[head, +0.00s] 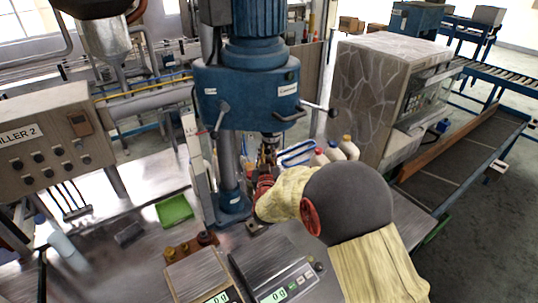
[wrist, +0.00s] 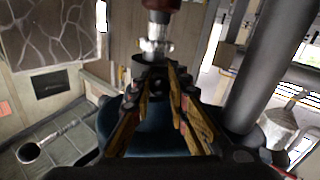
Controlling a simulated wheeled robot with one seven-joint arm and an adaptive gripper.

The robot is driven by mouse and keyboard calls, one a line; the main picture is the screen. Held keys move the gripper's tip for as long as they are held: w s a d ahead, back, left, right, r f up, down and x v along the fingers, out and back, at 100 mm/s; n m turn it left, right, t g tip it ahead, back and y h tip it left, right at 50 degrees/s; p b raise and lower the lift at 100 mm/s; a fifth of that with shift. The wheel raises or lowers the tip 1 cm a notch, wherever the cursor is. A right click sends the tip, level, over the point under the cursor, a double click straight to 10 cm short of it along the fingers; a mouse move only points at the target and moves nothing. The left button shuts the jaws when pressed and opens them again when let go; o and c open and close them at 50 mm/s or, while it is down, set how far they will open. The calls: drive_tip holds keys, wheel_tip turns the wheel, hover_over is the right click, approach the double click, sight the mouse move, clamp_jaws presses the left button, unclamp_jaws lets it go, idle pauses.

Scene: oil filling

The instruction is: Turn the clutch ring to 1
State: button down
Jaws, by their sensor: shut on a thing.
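The capping machine's blue head (head: 245,95) stands over the bench, with its spindle (head: 268,145) hanging below it. The wrist view shows the spindle's bright metal part (wrist: 157,32) and a dark clutch ring (wrist: 148,68) beside it. My gripper (wrist: 166,72) has its two yellow-brown fingers closed in around the dark ring, and the fingertips partly cover it. I cannot read any number on the ring.
The machine's column (head: 228,165) stands close left of my gripper. White bottles (head: 348,148) and a blue-edged tray stand behind my arm. Two scales (head: 275,270) and a green tray (head: 174,210) lie on the bench. A stone-patterned cabinet (head: 365,85) stands at right.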

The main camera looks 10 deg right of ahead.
idle(0.3)
drive_tip(key=c, duration=1.8)
unclamp_jaws()
drive_tip(key=shift+o, duration=0.4)
drive_tip(key=v, duration=1.2)
